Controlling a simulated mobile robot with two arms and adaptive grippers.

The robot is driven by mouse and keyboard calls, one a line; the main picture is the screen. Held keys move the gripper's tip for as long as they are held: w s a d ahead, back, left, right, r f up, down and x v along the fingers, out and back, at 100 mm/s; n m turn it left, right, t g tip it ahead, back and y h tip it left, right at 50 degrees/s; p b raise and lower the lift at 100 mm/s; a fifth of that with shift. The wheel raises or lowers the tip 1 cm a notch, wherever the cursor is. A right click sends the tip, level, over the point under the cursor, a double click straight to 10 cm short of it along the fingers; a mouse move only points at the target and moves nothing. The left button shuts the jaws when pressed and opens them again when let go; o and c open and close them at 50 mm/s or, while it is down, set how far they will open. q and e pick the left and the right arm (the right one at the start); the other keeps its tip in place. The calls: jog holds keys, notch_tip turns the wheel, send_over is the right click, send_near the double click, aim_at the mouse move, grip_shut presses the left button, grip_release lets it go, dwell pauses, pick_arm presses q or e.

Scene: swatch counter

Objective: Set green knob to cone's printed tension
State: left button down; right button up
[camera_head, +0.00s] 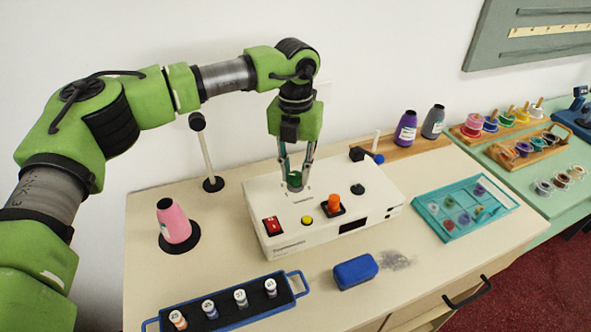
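A white control box (325,237) stands on the counter with a green knob (294,179) on its top. My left gripper (295,182) points down with one finger on each side of the green knob. I cannot tell whether the fingers press on it or stand just clear. The knob's pointer and scale are mostly hidden or too small to read. A pink cone (174,222) with a black tip stands on a black disc left of the box. A pale label shows at its lower left edge, with no readable print. My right gripper is not in view.
The box also has an orange knob (331,188), a yellow button (307,220) and a red switch (271,226). In front lie a blue rack (250,320) of labelled vials and a blue block (355,271). A teal tray (490,222) sits right, purple (406,130) and grey (433,123) cones behind.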

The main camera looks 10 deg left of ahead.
pick_arm(q)
jog(key=shift+m, duration=0.4)
jog(key=m+b, duration=0.1)
jog(key=m, duration=0.3)
jog(key=m+b, duration=0.1)
jog(key=m, duration=0.2)
jog(key=shift+m, duration=0.3)
jog(key=m, duration=0.3)
jog(key=shift+m, duration=0.3)
jog(key=m, duration=0.6)
jog(key=shift+b, duration=0.3)
jog(key=m, duration=0.5)
jog(key=shift+r+m, duration=0.1)
jog(key=shift+m, duration=0.2)
